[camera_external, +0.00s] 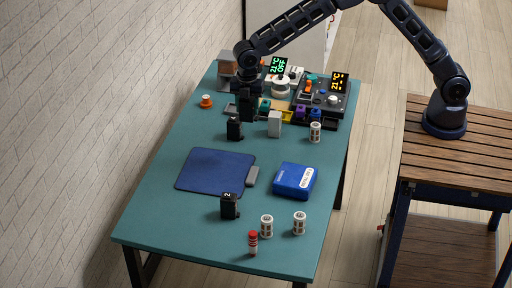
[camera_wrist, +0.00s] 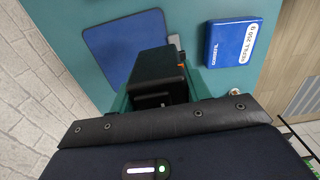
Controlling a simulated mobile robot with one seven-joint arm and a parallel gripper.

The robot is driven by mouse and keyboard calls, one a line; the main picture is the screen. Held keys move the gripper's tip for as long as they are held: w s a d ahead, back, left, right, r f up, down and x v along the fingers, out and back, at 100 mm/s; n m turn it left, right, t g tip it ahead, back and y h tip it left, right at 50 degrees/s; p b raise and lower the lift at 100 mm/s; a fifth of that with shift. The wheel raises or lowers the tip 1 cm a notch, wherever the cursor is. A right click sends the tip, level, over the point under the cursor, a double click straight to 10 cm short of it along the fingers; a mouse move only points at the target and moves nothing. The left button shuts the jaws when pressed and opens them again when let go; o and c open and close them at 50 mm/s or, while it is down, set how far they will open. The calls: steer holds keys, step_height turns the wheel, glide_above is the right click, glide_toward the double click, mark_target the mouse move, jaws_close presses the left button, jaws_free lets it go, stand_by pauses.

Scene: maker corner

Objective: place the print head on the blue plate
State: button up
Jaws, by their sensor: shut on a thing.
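The black print head (camera_wrist: 160,75) is between the fingers of my gripper (camera_wrist: 158,98) in the wrist view, with a small orange part on its right side. My gripper (camera_external: 246,110) is shut on it. In the external view a black block, apparently this print head (camera_external: 235,130), shows just under my gripper, beyond the plate's far edge. The dark blue plate (camera_external: 212,170) lies flat and bare on the teal table, with a grey tab at its right edge. In the wrist view the held head partly covers the plate (camera_wrist: 110,45).
Another black block marked 2 (camera_external: 230,207) stands nearer than the plate. A blue refill box (camera_external: 294,180) lies right of it. White spools (camera_external: 299,223) and a red-capped bottle (camera_external: 252,243) stand at the near end. A grey block (camera_external: 274,125) and control units (camera_external: 322,98) stand farther back.

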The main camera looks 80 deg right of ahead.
steer(key=w+a, duration=0.3)
steer(key=a, duration=0.1)
glide_above(236, 169)
step_height(236, 169, down, 20)
stand_by(0.6)
steer(key=shift+f, duration=0.2)
steer(key=o, duration=1.1)
steer(key=shift+r, duration=0.1)
